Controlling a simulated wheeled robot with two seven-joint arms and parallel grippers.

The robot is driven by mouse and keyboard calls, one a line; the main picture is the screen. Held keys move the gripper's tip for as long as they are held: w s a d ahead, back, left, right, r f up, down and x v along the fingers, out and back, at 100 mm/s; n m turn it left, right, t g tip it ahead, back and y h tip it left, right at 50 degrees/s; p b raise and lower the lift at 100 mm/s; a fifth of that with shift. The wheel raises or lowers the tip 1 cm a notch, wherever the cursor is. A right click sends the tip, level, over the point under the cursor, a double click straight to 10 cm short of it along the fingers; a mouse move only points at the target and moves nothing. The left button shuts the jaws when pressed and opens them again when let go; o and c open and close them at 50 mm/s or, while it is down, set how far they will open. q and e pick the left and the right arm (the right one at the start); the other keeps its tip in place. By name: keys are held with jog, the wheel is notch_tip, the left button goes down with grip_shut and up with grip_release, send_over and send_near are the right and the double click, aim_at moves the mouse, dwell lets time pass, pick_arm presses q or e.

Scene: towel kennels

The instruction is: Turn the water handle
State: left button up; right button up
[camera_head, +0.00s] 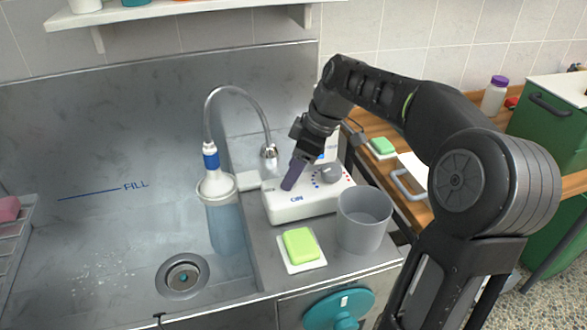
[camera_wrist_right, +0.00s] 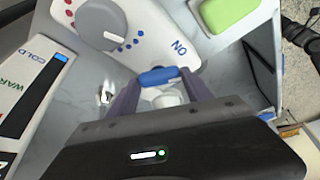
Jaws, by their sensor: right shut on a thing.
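A white control box (camera_head: 288,211) stands on the ledge right of the sink, with a grey round dial (camera_head: 330,173) ringed by red and blue dots. The dial also shows at the upper left of the right wrist view (camera_wrist_right: 95,22). A small blue handle (camera_wrist_right: 158,76) lies between my right fingertips, beside the "ON" mark. My right gripper (camera_head: 288,186) points down at the box's left part, shut on the blue handle; its fingers hide the handle in the head view. My left gripper is not in view.
A grey cup (camera_head: 364,220) and green soap (camera_head: 300,244) sit close in front. A COLD/WARM sign (camera_wrist_right: 38,85) stands behind. The sink basin (camera_head: 110,230) is open.

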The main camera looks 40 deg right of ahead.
jog(key=o, duration=1.4)
jog(key=shift+c, duration=0.2)
jog(key=v, duration=0.7)
jog(key=shift+r, duration=0.35)
jog(key=shift+s+r, duration=0.1)
